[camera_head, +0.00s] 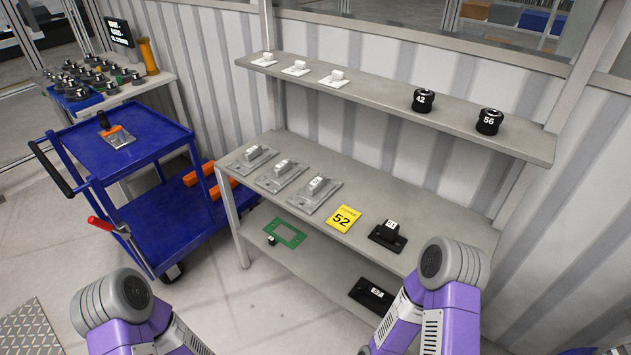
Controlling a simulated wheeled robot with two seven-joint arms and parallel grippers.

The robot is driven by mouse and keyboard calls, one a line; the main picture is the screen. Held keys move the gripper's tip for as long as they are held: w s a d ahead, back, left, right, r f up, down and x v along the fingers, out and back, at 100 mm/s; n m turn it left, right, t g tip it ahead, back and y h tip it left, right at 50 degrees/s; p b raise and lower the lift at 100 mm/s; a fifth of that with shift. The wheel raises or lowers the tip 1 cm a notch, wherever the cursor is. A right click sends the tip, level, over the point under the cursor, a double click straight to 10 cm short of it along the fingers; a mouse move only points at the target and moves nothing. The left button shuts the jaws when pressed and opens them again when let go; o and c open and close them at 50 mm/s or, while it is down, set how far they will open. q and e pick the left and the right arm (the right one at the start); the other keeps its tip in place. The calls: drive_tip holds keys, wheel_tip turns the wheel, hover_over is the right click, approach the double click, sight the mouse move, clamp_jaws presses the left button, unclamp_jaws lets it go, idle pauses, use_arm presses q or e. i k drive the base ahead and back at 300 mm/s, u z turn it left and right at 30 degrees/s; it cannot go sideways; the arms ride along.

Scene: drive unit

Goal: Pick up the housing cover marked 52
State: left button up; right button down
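A yellow card (343,218) printed 52 lies on the middle shelf of the grey rack. A black flanged part (387,236) with a small white label lies to its right. A similar black part (372,295) with a label lies on the lower shelf. Both labels are too small to read surely, so I cannot tell which part is the housing cover marked 52. Several grey plates with white-labelled blocks (283,176) stand left of the card. My two purple arms show at the bottom, the right one in front of the rack; neither gripper is in view.
The top shelf (380,92) holds small white parts and black cylinders marked 42 (423,100) and 56 (489,121). A green frame (285,234) lies on the lower shelf. A blue cart (125,155) stands left of the rack. The floor between cart and rack is clear.

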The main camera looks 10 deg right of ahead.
sight(317, 191)
drive_tip(key=u, duration=0.6)
drive_tip(key=i, duration=1)
drive_tip(key=z, duration=0.4)
